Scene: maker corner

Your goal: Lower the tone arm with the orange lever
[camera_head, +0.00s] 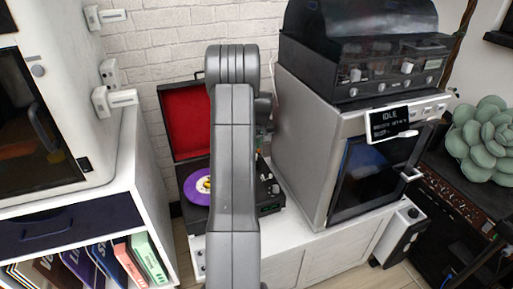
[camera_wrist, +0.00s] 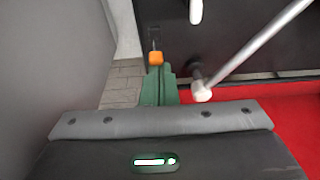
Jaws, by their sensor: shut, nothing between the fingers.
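The orange lever (camera_wrist: 155,58) shows in the wrist view as a small orange tip above the dark deck. My gripper (camera_wrist: 159,68), with green fingers, is shut and empty, its tips right at the lever; I cannot tell whether they touch. The tone arm (camera_wrist: 248,50) is a silver rod with a white end, slanting to the right of the fingers. In the head view the record player (camera_head: 267,188) stands on a white cabinet, its red-lined lid (camera_head: 184,118) open and a purple record (camera_head: 195,190) on it. My arm hides its middle, the lever and most of the gripper.
A large silver machine (camera_head: 300,140) with a dark glass door stands close to the right of the player. A white shelf unit (camera_head: 130,200) with record sleeves stands at the left. The white cabinet (camera_head: 318,255) has some bare top in front.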

